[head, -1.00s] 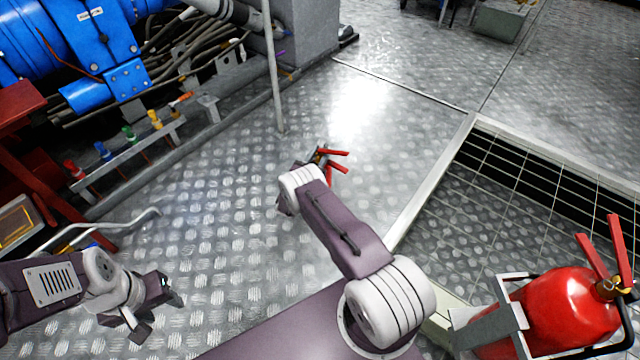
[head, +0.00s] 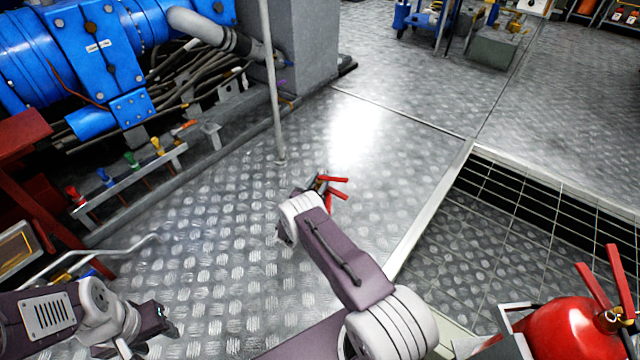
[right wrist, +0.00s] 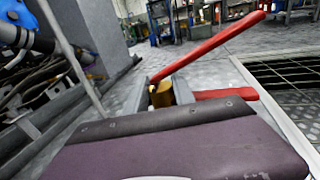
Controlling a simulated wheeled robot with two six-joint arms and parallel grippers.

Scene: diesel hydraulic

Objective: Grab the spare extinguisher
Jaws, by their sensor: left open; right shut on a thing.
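My right gripper (head: 318,186) is shut on an extinguisher (head: 334,181) at its valve, out in front of me over the floor. In the head view only its red levers and part of its head show. Its body is hidden behind my arm. In the right wrist view, the two fingers (right wrist: 160,95) are on either side of the brass valve, with red levers (right wrist: 208,47) sticking out to the right. A second red extinguisher (head: 562,335) stands at the lower right in a pale bracket (head: 515,318). My left gripper (head: 150,335) is open and empty at lower left.
A blue machine (head: 105,50) with pipes and hoses stands at the left, behind a rail with coloured valves (head: 130,175). A thin grey pole (head: 271,90) rises from the floor. A grated floor opening (head: 520,200) lies to the right. The metal floor (head: 230,225) between is clear.

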